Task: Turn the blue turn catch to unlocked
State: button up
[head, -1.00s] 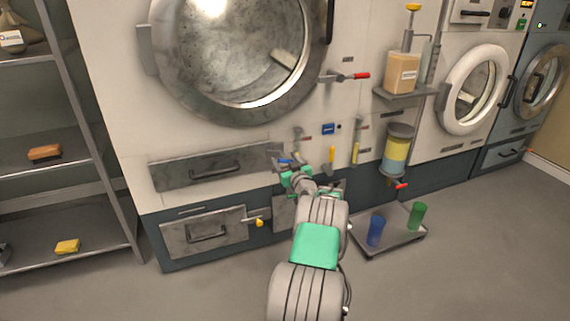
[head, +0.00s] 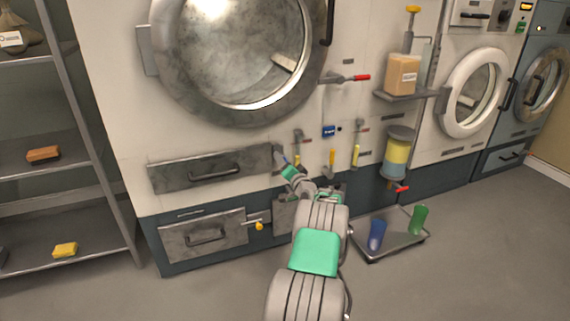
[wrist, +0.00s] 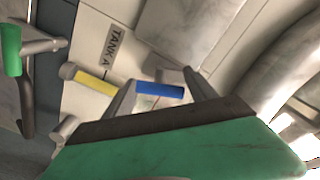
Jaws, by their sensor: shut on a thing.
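The blue turn catch (wrist: 160,90) shows in the wrist view as a short blue handle lying nearly level across the picture. My gripper (wrist: 157,86) has one finger at each end of the blue handle and is shut on it. In the head view my gripper (head: 282,158) is at the right end of the upper drawer, below the big round door, with the wrist tilted up and left. There the catch is mostly hidden by the fingers.
A yellow handle (wrist: 95,82) lies close beside my gripper, near a "TANK A" label (wrist: 116,45). A lever with a red grip (head: 360,77) sticks out above. A floor tray (head: 392,246) holds blue and green cups.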

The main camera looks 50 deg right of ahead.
jog(key=shift+m, duration=1.9)
jog(key=o, duration=1.2)
jog(key=shift+s+p, duration=0.1)
jog(key=shift+p, duration=0.2)
jog(key=p+v, duration=0.2)
jog(key=v, duration=0.5)
jog(key=shift+s+a, duration=0.2)
jog(key=shift+s, duration=0.05)
